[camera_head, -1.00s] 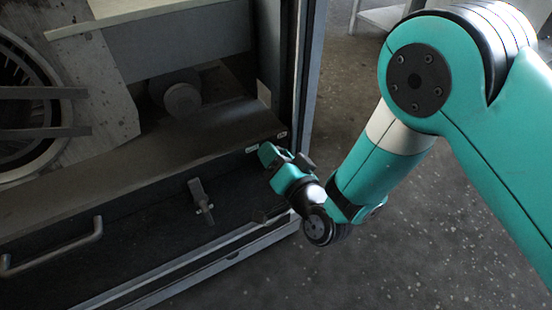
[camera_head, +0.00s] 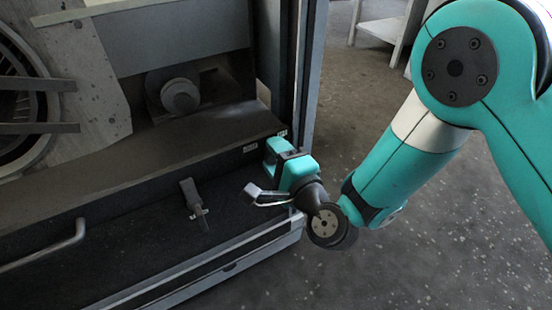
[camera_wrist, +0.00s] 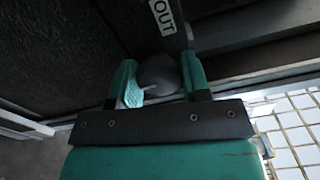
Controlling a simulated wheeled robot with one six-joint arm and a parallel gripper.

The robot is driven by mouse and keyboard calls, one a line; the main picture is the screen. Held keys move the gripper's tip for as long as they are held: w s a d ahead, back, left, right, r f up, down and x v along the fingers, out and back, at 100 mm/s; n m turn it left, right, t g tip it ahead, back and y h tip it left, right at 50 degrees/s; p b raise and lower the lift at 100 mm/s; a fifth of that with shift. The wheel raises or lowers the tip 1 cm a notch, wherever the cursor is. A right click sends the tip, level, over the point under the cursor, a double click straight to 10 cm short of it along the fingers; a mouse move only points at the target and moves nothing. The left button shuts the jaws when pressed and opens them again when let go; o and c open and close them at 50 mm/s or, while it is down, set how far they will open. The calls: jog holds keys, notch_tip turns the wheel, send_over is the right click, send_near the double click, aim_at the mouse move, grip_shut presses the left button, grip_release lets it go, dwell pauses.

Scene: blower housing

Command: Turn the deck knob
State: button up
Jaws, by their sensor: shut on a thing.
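The deck knob (camera_wrist: 158,74) is a dark grey rounded knob, seen in the wrist view between the two teal fingers of my gripper (camera_wrist: 160,84). A thin pale line shows on its face. A white label reading "OUT" (camera_wrist: 162,17) is just beyond it. In the head view my gripper (camera_head: 276,151) is at the right end of the dark deck's front face, by the cabinet corner post. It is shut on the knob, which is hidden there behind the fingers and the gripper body.
A latch-like handle (camera_head: 194,204) stands on the lower dark panel, left of my gripper. A bar handle (camera_head: 50,245) is at the far left. A round grey hub (camera_head: 180,95) sits in the recess above the deck. Open speckled floor (camera_head: 400,250) lies to the right.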

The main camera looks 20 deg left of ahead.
jog(key=m+b, duration=0.1)
jog(key=m, duration=0.3)
jog(key=shift+m, duration=0.3)
dwell(0.3)
jog(key=o, duration=0.9)
jog(key=shift+o, duration=0.2)
jog(key=shift+f, duration=0.1)
